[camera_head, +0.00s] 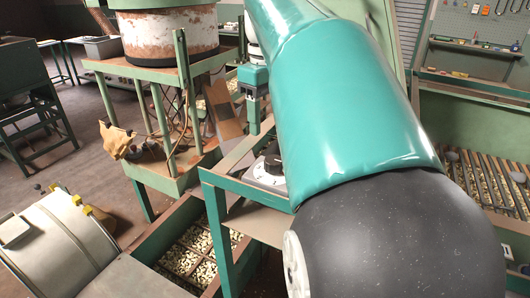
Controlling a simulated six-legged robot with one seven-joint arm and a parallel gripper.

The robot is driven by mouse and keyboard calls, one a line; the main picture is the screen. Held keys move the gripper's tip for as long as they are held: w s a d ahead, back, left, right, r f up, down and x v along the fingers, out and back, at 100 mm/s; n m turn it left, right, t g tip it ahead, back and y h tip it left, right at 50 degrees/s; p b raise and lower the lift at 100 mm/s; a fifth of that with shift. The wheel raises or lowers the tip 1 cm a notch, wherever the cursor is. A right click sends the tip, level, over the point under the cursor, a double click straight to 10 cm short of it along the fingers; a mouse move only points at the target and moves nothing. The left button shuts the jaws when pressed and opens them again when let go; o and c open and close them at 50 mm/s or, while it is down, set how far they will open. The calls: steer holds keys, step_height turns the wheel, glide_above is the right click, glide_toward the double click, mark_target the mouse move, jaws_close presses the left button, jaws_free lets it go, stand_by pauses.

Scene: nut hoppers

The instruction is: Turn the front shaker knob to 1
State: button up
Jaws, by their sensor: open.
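A dark knob (273,164) sits on a pale round dial plate (262,178) on a green metal stand near the middle of the view. My teal arm covers its right side, and the dial's numbers are too small to read. My gripper (257,128) points down just above and left of the knob. It is open, with nothing visible in it, and appears apart from the knob. Part of the gripper is hidden behind my arm.
The green stand (216,222) frames the dial. Wooden trays of pale nuts (186,258) lie below left. A rusty white drum (170,38) stands on a green frame behind. A metal drum (60,245) is at the lower left. Slatted nut bins (490,180) are at right.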

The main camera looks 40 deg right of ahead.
mark_target(273, 159)
steer(key=s+f, duration=0.2)
steer(key=f, duration=0.1)
steer(key=shift+s+d, duration=0.1)
steer(key=shift+s, duration=0.3)
steer(key=f, duration=0.2)
steer(key=w+f, duration=0.1)
steer(key=f, duration=0.3)
steer(key=shift+w+f, duration=0.15)
steer(key=shift+w, duration=0.2)
steer(key=shift+s, duration=0.45)
steer(key=shift+w+f, duration=0.1)
steer(key=shift+w, duration=0.3)
steer(key=shift+c, duration=0.7)
steer(key=shift+s, duration=0.2)
steer(key=c, duration=0.9)
